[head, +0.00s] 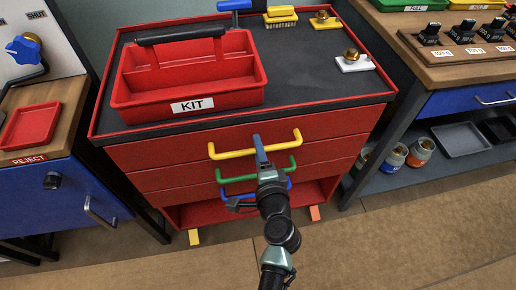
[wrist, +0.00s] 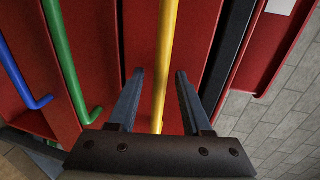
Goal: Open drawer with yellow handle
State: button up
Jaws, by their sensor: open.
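The yellow handle (head: 232,153) is on the top drawer (head: 319,128) of the red cabinet. The top drawer looks shut. My gripper (head: 258,142) is in front of this drawer, at about the middle of the handle. In the wrist view, the yellow handle (wrist: 168,60) runs between the two open fingers of my gripper (wrist: 157,85), with a gap on each side. The green handle (head: 232,179) and the blue handle (head: 284,186) are on the drawers below, partly behind my arm.
A red tote marked KIT (head: 190,75) stands on the cabinet's black top (head: 310,75). A blue bench with a red reject tray (head: 30,126) is at the left. A shelved bench (head: 455,100) is at the right. The floor in front (head: 400,230) is clear.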

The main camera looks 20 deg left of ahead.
jog(key=shift+w+a, duration=0.15)
jog(key=shift+w, duration=0.1)
grip_shut()
dwell(1.4)
